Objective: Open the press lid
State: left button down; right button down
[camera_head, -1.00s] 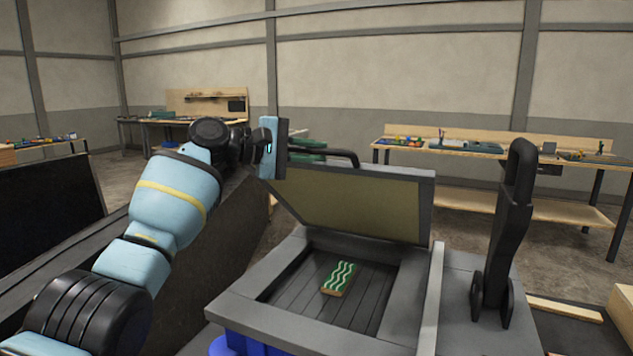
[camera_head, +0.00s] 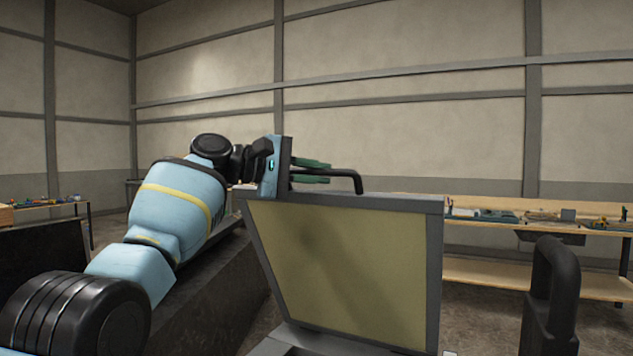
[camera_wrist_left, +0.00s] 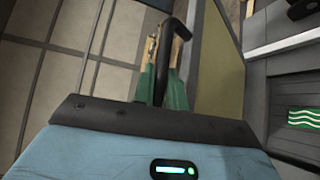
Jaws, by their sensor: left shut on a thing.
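The press lid (camera_head: 340,270) stands steeply raised in the head view, its yellowish inner panel in a grey frame facing me. A black bar handle (camera_head: 335,175) runs along its top edge. My left gripper (camera_head: 312,172), with green fingers, is shut on the handle at its left part. In the left wrist view the green fingers (camera_wrist_left: 163,85) close around the black handle (camera_wrist_left: 178,45), and the lid's panel (camera_wrist_left: 215,65) shows beside them. The press bed (camera_wrist_left: 295,90) shows at the right there, with a green board with white wavy lines (camera_wrist_left: 302,117) in it. My right gripper is not in view.
A black upright lever (camera_head: 554,290) stands right of the lid. A workbench (camera_head: 500,270) with small items stands behind at the right, and another table (camera_head: 45,210) at the far left. A dark panel (camera_head: 45,265) is at the left.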

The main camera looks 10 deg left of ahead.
pick_arm(q)
jog(key=shift+w+d+r, duration=0.1)
jog(key=shift+w+d, duration=0.05)
jog(key=shift+w, duration=0.2)
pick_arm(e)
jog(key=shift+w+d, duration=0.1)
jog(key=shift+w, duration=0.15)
pick_arm(q)
jog(key=c, duration=1.7)
grip_release()
jog(key=shift+s+r, duration=0.1)
jog(key=shift+r, duration=0.05)
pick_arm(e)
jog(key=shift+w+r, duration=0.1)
